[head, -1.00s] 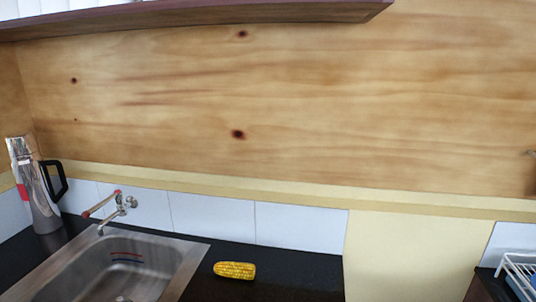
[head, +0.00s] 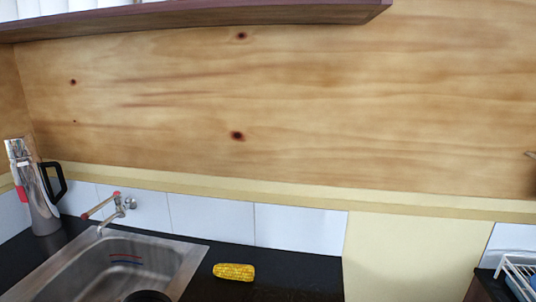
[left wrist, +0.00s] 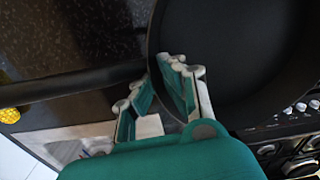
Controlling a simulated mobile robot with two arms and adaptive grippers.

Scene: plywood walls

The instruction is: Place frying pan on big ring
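The black frying pan (left wrist: 240,50) fills the upper right of the left wrist view, with its dark handle (left wrist: 65,84) reaching left. My left gripper (left wrist: 155,98), with teal fingers, is at the pan's rim near the handle. One finger is inside the pan, the other outside, and they look closed on the rim. A dark rounded edge (head: 148,297) at the bottom of the head view may be the pan; too little shows to be sure. The big ring cannot be made out. My right gripper is not in view.
A corn cob (head: 234,271) lies on the black counter right of the steel sink (head: 190,262) with its tap (head: 118,210). A flask (head: 38,195) stands at the left. A white dish rack (head: 518,272) is at the right. Stove knobs (left wrist: 300,106) show beside the pan.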

